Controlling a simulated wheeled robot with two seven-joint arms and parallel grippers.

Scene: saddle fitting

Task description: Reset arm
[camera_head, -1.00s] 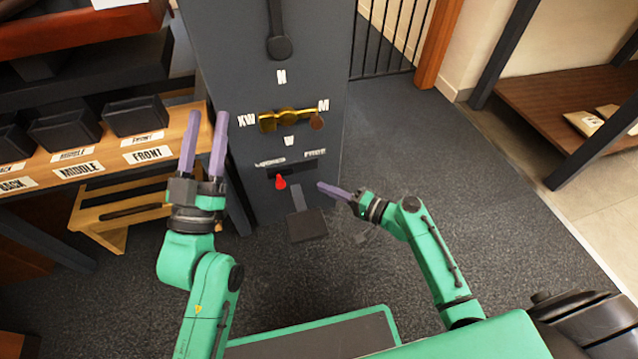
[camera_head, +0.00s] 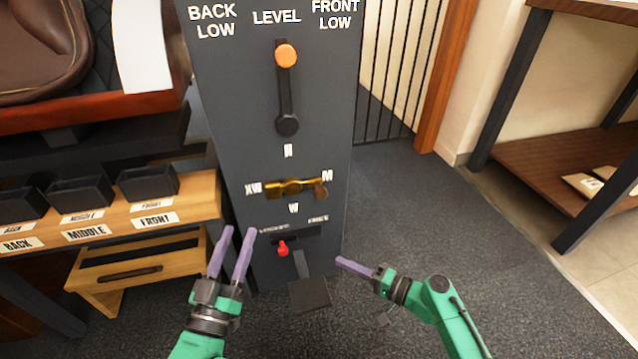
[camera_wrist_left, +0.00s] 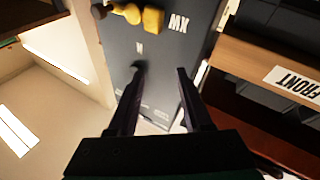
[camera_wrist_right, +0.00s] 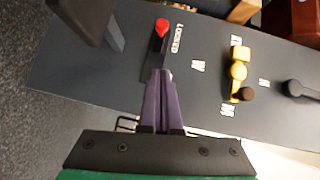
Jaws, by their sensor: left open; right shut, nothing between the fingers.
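My left gripper (camera_head: 232,254) is open and empty in front of the lower left side of the dark grey control panel (camera_head: 227,108). My right gripper (camera_head: 340,262) is shut and empty to the right of the panel's lower part. The red-tipped lever (camera_head: 283,248) sits at the left end of its slot; in the right wrist view the red tip (camera_wrist_right: 162,27) is beside the word LOCKED. The brass selector (camera_head: 296,187) lies roughly level, between XW and M. The orange-knobbed arm (camera_head: 286,56) points up to LEVEL. Neither gripper touches a control in the head view.
A wooden shelf (camera_head: 203,208) with black bins marked BACK, MIDDLE and FRONT stands at left. A dark pedal-like block (camera_head: 310,295) juts from the panel's base. A wooden rack (camera_head: 553,113) stands at right, with open floor (camera_head: 412,200) between.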

